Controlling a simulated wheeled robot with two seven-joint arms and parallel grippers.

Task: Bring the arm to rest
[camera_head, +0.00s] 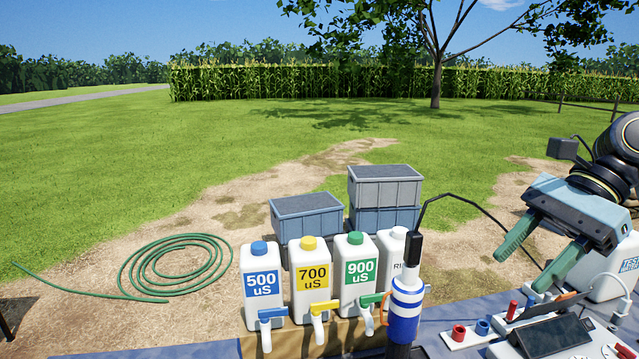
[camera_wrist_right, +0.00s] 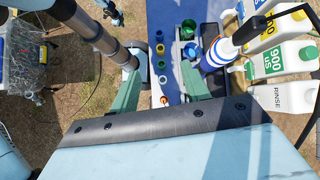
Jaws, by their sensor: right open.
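My right gripper (camera_head: 526,266) is at the right side of the head view, raised above the table. Its two green fingers are apart with nothing between them. In the right wrist view the fingers (camera_wrist_right: 158,78) also stand apart over the table, with small coloured cups below and beyond them. My left gripper is in neither view. A blue-and-white banded probe (camera_head: 404,308) with a black cable stands upright to the left of the right gripper, apart from it. The probe also shows in the right wrist view (camera_wrist_right: 218,53).
White bottles labelled 500 (camera_head: 262,284), 700 (camera_head: 312,279) and 900 (camera_head: 358,272) stand behind the blue-covered table edge (camera_head: 160,353). A rinse bottle (camera_head: 391,250) is partly behind the probe. A meter (camera_head: 548,337) and a white test-water container (camera_head: 606,266) lie below and beside the right gripper.

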